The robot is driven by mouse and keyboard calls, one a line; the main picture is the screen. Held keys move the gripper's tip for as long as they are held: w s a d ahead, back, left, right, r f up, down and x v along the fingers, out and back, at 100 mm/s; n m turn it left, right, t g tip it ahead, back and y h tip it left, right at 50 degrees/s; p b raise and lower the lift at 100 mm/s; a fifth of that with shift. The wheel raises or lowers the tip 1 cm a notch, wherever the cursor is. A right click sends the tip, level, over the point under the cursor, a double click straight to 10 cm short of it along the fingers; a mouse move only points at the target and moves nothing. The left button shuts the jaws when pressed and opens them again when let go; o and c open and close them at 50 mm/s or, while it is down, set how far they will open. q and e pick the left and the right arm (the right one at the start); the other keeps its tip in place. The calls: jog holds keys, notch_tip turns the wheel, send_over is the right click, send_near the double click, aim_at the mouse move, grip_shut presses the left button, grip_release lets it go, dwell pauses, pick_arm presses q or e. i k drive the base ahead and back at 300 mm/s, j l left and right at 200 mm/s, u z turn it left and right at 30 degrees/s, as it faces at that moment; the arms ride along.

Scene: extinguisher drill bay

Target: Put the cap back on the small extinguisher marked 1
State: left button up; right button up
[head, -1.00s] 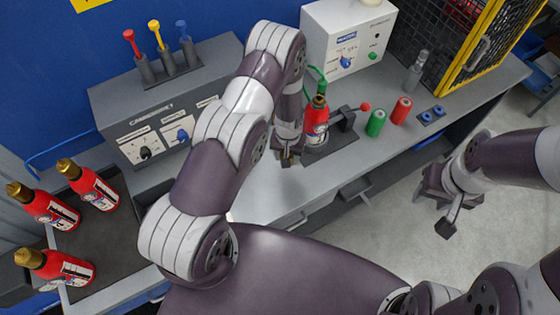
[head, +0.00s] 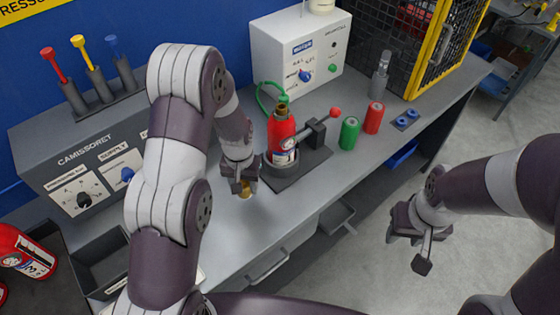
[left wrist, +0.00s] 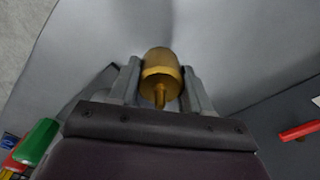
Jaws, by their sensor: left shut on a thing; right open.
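The small red extinguisher (head: 281,132) stands upright in a dark holder (head: 302,172) on the grey bench. Its neck is uncapped; the number on its label is too small to read surely. My left gripper (head: 244,186) is shut on the brass cap (head: 245,192), in front and to the left of the extinguisher, apart from it and low over the bench. In the left wrist view the cap (left wrist: 160,72) sits between the two fingers, its narrow stem toward the palm. My right gripper (head: 418,238) is open and empty, off the bench's front edge above the floor.
A red-knobbed lever (head: 336,112) stands beside the holder. Green (head: 349,133) and red (head: 374,117) cylinders stand to its right. A white control box (head: 300,55) with a green hose is behind. Another red extinguisher (head: 25,250) is at far left. Bare bench lies around the left gripper.

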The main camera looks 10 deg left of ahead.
aim_at(282, 139)
jog(key=i+l, duration=0.1)
jog(key=l, duration=0.25)
jog(key=i+l, duration=0.15)
jog(key=l, duration=0.15)
jog(key=i+l, duration=0.1)
jog(key=l, duration=0.25)
jog(key=i+l, duration=0.1)
jog(key=l, duration=0.2)
jog(key=i+l+u, duration=0.1)
jog(key=l+u, duration=0.25)
jog(key=u, duration=1.8)
